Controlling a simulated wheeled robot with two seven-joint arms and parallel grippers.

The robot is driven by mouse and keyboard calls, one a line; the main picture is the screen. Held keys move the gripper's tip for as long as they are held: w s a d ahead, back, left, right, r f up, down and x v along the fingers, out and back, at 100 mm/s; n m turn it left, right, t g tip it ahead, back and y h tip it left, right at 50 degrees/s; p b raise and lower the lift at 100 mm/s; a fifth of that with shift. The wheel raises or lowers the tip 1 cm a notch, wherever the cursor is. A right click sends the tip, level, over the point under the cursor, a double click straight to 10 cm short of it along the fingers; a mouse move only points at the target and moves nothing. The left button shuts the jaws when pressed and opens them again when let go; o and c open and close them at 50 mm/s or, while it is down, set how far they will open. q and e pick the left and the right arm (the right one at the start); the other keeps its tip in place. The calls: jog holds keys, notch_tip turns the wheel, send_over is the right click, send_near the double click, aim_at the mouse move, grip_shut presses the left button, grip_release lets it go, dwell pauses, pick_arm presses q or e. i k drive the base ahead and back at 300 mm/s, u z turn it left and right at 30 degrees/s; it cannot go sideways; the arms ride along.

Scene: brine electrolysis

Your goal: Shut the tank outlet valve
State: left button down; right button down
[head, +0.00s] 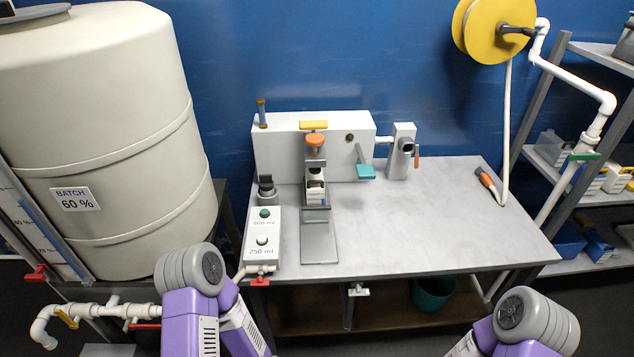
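A large cream tank (110,130) stands at the left, with a "BATCH 60 %" label on its side. White piping (95,311) runs below it at the lower left. This piping carries a yellow handle (66,318) and a red handle (146,325), which lies roughly along the pipe. Another red handle (36,272) sits at the foot of the level gauge. No label shows which handle is the tank outlet valve. My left arm's purple links stand just right of the piping, and my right arm is at the lower right. Neither gripper is visible.
A grey workbench (440,225) fills the middle, its right half mostly clear. It bears a white dispensing machine (275,150) and a two-button box (262,238). A small red handle (260,282) is at its front edge. A yellow hose reel (480,28) hangs at upper right.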

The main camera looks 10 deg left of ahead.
aim_at(132, 326)
jog(key=u, duration=2.55)
jog(key=k, duration=1.25)
jog(key=z, duration=0.1)
jog(key=i, duration=0.45)
jog(key=z, duration=0.6)
jog(key=i, duration=0.85)
jog(key=u, duration=0.8)
jog(key=i, duration=0.6)
jog(key=u, duration=0.65)
